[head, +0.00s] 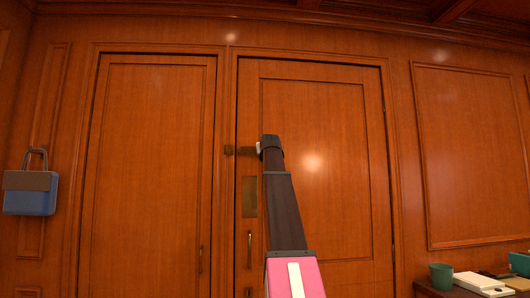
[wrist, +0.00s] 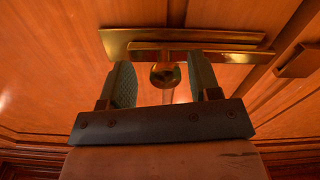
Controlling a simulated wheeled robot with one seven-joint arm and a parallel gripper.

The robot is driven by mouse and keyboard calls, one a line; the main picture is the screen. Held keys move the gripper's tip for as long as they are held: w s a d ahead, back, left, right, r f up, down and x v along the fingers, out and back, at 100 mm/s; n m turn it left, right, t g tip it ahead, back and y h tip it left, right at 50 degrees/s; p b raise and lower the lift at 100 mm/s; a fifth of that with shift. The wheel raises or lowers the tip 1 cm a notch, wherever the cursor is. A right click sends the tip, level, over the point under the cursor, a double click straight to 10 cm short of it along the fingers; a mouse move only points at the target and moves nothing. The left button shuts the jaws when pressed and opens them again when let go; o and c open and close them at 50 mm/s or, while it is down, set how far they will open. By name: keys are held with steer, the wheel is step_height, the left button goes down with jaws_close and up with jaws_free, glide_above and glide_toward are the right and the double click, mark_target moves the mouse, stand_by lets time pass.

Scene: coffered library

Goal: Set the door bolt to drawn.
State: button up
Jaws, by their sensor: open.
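The brass door bolt (head: 245,151) is mounted on the right-hand door (head: 330,150), at its left edge. In the wrist view the bolt bar (wrist: 235,49) lies along its back plate (wrist: 118,42), with a round knob (wrist: 166,75) sticking out. The bar's end appears to stop short of the keeper (wrist: 297,62), which in the head view (head: 228,150) is on the frame left of the bolt. My gripper (wrist: 161,80) is open, one finger on each side of the knob, with gaps visible. In the head view my gripper (head: 261,148) partly hides the bolt.
A brass plate (head: 250,197) and a pull handle (head: 249,248) are below the bolt. Another panelled door (head: 155,170) is on the left, beside a hanging blue bag (head: 30,195).

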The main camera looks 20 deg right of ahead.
steer(key=v, duration=1)
steer(key=w+a+f+g+y, duration=0.1)
steer(key=w+a+f, duration=0.1)
steer(key=f, duration=0.7)
steer(key=w+a+f+g, duration=0.1)
steer(key=w+f+g, duration=0.15)
steer(key=f, duration=0.75)
steer(key=w+a+f+g+y, duration=0.1)
steer(key=w+a+f, duration=0.1)
steer(key=f, duration=0.7)
steer(key=s+a+f+g+y, duration=0.1)
steer(key=a+f+g, duration=0.15)
steer(key=f, duration=1.05)
steer(key=a+f+g+y, duration=0.1)
steer(key=a+f, duration=0.3)
steer(key=f, duration=0.9)
steer(key=s+a+f+g, duration=0.3)
steer(key=s+f, duration=0.6)
steer(key=f, duration=0.4)
steer(key=s+a+f+g, duration=0.3)
steer(key=s+a+f, duration=0.3)
steer(key=f, duration=0.8)
steer(key=s+a+f+n+g+y, duration=0.1)
steer(key=s+a+f+g, duration=0.2)
steer(key=s+f, duration=1)
steer(key=shift+a+f, duration=0.35)
steer(key=shift+a, duration=0.35)
